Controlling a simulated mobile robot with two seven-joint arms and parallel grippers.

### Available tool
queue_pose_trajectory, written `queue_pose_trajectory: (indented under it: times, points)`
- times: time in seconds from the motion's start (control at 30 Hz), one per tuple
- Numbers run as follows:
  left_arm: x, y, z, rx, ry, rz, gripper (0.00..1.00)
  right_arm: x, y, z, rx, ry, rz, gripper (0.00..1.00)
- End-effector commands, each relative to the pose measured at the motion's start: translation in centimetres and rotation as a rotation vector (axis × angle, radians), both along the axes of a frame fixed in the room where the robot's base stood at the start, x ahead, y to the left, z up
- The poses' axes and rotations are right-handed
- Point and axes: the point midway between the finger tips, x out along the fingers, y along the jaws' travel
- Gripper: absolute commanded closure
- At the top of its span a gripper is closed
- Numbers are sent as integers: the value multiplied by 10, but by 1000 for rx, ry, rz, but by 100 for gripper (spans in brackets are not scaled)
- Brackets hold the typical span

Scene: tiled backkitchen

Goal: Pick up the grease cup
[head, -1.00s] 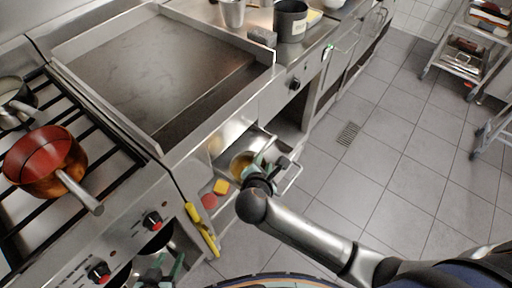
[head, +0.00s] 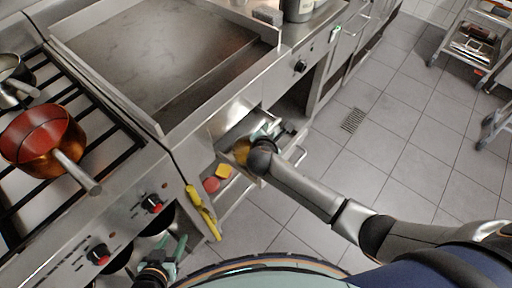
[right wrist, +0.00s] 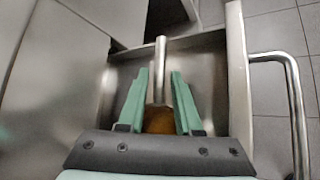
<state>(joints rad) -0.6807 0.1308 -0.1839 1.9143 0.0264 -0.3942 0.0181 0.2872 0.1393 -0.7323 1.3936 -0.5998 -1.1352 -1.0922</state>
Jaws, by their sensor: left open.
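An open steel drawer (head: 240,125) sticks out below the griddle. The grease cup, orange-brown with a metal handle, lies inside it; its body (head: 241,151) is partly hidden by my right arm in the head view. In the right wrist view, the cup (right wrist: 159,121) shows between the finger bases and its handle (right wrist: 160,65) runs up between the fingers. My right gripper (right wrist: 160,75) is open around the handle, with small gaps on both sides; its fingers are mostly hidden in the head view (head: 272,132). My left gripper (head: 172,256) is open and empty low by the stove front.
The drawer's bar handle (right wrist: 290,85) lies right of my right gripper in the wrist view. A copper pan (head: 45,140) stands on the stove grate. Yellow tongs (head: 203,210) hang from the front beside a red and a yellow item.

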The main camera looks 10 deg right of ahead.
Motion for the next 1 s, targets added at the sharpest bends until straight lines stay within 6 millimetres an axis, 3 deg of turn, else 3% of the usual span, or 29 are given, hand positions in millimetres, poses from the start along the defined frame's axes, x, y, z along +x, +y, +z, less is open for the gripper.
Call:
queue_pose_trajectory:
  times: [0.13,0.4,0.7,1.0]
  points:
    - [0,0,-5,0,0,0,50,11,-4,-9,0,0,0,67]
    - [0,0,-4,0,0,0,50,13,-5,-10,1,0,2,67]
    - [0,0,-4,0,-1,0,50,13,-4,-10,1,0,2,99]
    - [1,0,-4,1,-1,-1,50,13,-4,-10,1,0,2,100]
